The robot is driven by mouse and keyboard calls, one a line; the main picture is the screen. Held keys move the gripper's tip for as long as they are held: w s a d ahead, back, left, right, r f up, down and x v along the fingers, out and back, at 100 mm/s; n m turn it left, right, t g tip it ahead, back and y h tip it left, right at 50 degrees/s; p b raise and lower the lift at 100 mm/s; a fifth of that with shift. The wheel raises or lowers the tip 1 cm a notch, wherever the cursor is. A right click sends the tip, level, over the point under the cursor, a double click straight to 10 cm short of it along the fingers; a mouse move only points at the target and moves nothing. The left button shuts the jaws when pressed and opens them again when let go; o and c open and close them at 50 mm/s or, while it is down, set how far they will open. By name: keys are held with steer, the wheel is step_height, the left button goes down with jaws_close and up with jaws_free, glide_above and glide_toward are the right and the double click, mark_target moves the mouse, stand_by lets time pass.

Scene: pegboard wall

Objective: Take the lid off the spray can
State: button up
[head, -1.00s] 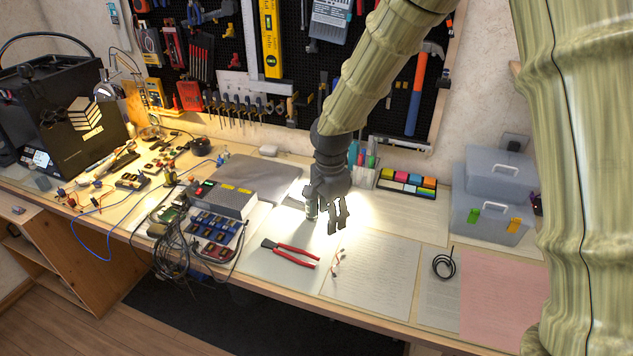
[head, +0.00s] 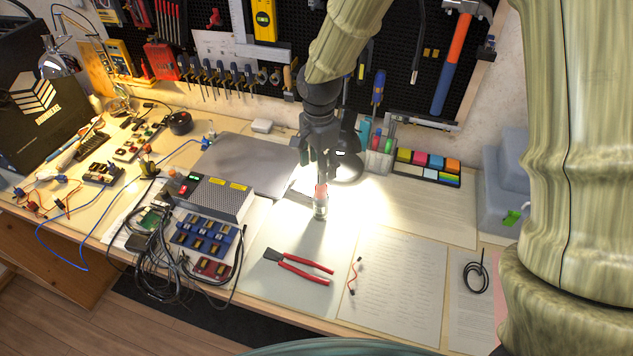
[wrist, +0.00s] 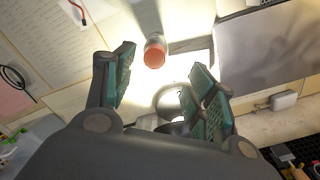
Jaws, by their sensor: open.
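The spray can (head: 320,210) stands upright on the paper-covered bench in the head view, a small pale cylinder. Its red lid (head: 321,190) is on top. In the wrist view the red lid (wrist: 154,58) shows beyond the fingertips, between the two fingers, with part of the can body (wrist: 155,40) behind it. My gripper (head: 319,176) is open and empty, pointing down just above the lid in the head view. In the wrist view my gripper (wrist: 160,68) has its teal-padded fingers spread wide. I cannot tell whether a finger touches the lid.
A dark lamp (head: 346,165) stands close behind my gripper. Red-handled pliers (head: 298,266) and a small red-tipped wire (head: 354,275) lie in front of the can. A grey laptop (head: 245,160) and a control box (head: 213,196) are at left. Clear paper lies to the right.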

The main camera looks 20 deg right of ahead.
mark_target(322, 187)
steer(key=f, duration=0.3)
steer(key=shift+w+d+f+p, duration=0.2)
steer(key=shift+f+p, duration=0.15)
steer(key=shift+p, duration=0.05)
steer(key=shift+s+d+f, duration=0.1)
steer(key=shift+d+f, duration=0.05)
steer(key=shift+f, duration=0.15)
steer(key=shift+s+d+f+p, duration=0.25)
steer(key=shift+s+f+p, duration=0.2)
steer(key=shift+s+p, duration=0.15)
steer(key=shift+f, duration=0.4)
steer(key=shift+w+a+f, duration=0.1)
steer(key=shift+w+f, duration=0.15)
steer(key=shift+f, duration=0.25)
steer(key=shift+w+f, duration=0.2)
steer(key=shift+f, duration=0.25)
steer(key=shift+s+r, duration=0.2)
steer(key=shift+s, duration=0.1)
steer(key=shift+w+f, duration=0.15)
steer(key=c, duration=0.7)
steer(key=shift+c, duration=0.3)
